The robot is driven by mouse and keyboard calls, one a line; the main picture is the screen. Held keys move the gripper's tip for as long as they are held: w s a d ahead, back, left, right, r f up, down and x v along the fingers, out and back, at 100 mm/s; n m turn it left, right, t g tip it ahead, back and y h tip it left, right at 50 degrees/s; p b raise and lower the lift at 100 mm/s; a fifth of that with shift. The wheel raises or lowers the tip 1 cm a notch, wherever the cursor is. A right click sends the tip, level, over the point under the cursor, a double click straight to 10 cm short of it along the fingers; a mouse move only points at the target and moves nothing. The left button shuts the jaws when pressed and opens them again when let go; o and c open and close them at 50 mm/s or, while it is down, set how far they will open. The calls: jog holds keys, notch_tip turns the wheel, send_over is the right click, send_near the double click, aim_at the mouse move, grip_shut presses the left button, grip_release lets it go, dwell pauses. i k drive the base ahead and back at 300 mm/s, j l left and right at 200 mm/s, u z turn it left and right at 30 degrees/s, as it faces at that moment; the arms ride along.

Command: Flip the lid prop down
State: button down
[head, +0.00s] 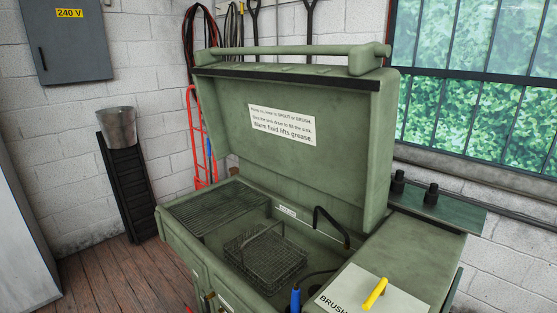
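The green parts washer's lid (300,150) stands raised at the back of the sink, with a white instruction label on its inner face. A long green bar (290,50) runs along its top edge. A black bent tube or bar (331,226) rises at the right rear of the sink, below the lid; I cannot tell whether it is the lid prop or a spout. No other part is clearly a prop. My gripper is not in view.
A wire basket (265,258) sits in the sink. A blue-handled tool (295,300) is at its front right. A yellow lever (375,292) sits on the right panel, beside the word BRUSH. Dark knobs stand on a right rear shelf (455,211). Bare floor (110,275) lies left.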

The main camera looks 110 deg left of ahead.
aim_at(210, 161)
jog(key=k+j+u, duration=0.15)
jog(key=u, duration=0.3)
jog(key=k+j+u, duration=0.1)
jog(key=j+u, duration=0.35)
jog(key=k+j+u, duration=0.2)
jog(key=j, duration=0.6)
jog(key=k+j+u, duration=0.1)
jog(key=j+u, duration=0.15)
jog(key=j, duration=0.5)
jog(key=j+u, duration=0.2)
jog(key=j, duration=3.3)
jog(key=k+u, duration=0.05)
jog(key=k, duration=0.05)
